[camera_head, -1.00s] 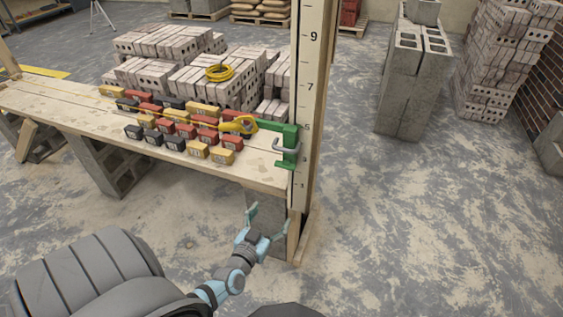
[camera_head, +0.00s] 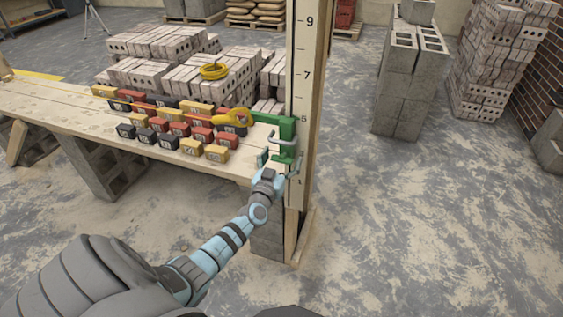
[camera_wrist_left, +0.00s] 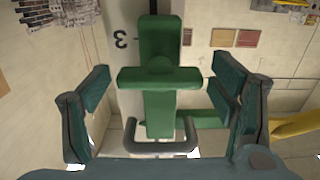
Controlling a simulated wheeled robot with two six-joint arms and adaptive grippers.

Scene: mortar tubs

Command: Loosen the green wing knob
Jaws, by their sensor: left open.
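A green clamp (camera_head: 287,128) sits at the right end of the plank bench, against the tall numbered board. It also shows in the wrist view (camera_wrist_left: 160,112). Its green wing knob (camera_wrist_left: 160,77) is a wide crossbar in the wrist view. It shows small near the clamp's lower end in the head view (camera_head: 284,158). A grey bent handle (camera_wrist_left: 160,147) shows nearer the wrist camera. My left gripper (camera_head: 279,164) is open at the clamp. In the wrist view its fingers (camera_wrist_left: 162,90) stand on either side of the wing knob, with gaps, and hold nothing.
The numbered board (camera_head: 303,100) rises beside the clamp. A yellow object (camera_head: 232,117) lies left of the clamp.

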